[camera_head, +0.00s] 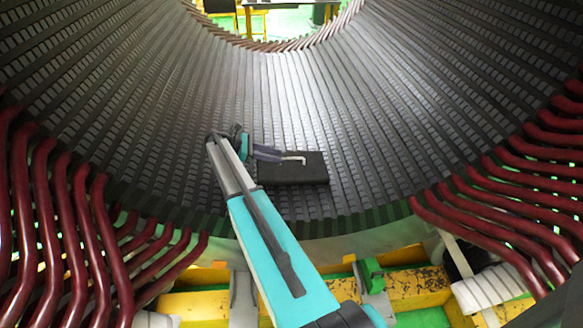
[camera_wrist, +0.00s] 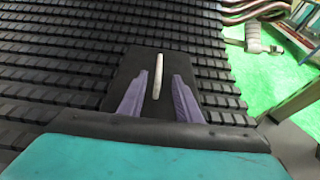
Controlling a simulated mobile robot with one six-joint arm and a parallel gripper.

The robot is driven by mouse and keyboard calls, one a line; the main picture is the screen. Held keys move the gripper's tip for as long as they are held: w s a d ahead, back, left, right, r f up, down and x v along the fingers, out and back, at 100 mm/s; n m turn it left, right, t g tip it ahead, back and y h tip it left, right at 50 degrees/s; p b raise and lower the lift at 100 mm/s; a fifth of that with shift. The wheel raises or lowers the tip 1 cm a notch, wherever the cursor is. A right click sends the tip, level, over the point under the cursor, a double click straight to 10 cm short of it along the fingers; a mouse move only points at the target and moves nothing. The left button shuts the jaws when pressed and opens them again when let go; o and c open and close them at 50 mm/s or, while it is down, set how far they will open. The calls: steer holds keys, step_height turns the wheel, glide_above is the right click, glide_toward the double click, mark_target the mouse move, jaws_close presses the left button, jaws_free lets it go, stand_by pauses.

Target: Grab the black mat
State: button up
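The black mat (camera_head: 305,174) is a dark, flat, roughly rectangular pad lying on the ribbed inner surface of the stator. In the wrist view the mat (camera_wrist: 130,68) lies ahead of and beneath my gripper (camera_wrist: 161,77). Its two purple fingers are spread apart and point over the mat. In the head view my gripper (camera_head: 280,156) is at the mat's upper left side. A thin white bent rod (camera_head: 296,159) shows at the fingertips; in the wrist view this rod (camera_wrist: 158,76) appears between the fingers. I cannot tell whether it touches them or rests on the mat.
The curved dark stator wall (camera_head: 130,110) with ribbed slots surrounds my arm. Dark red coil ends (camera_head: 65,225) stick out at the left, and more coil ends (camera_head: 510,215) at the right. Yellow supports (camera_head: 415,290) stand below the front edge. The ribbed surface around the mat is clear.

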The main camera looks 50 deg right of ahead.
mark_target(292, 164)
steer(key=shift+x, duration=1.4)
steer(key=shift+p+x, duration=1.1)
steer(key=shift+x, duration=1.55)
steer(key=shift+w+d, duration=0.1)
steer(key=shift+c, duration=0.4)
jaws_close()
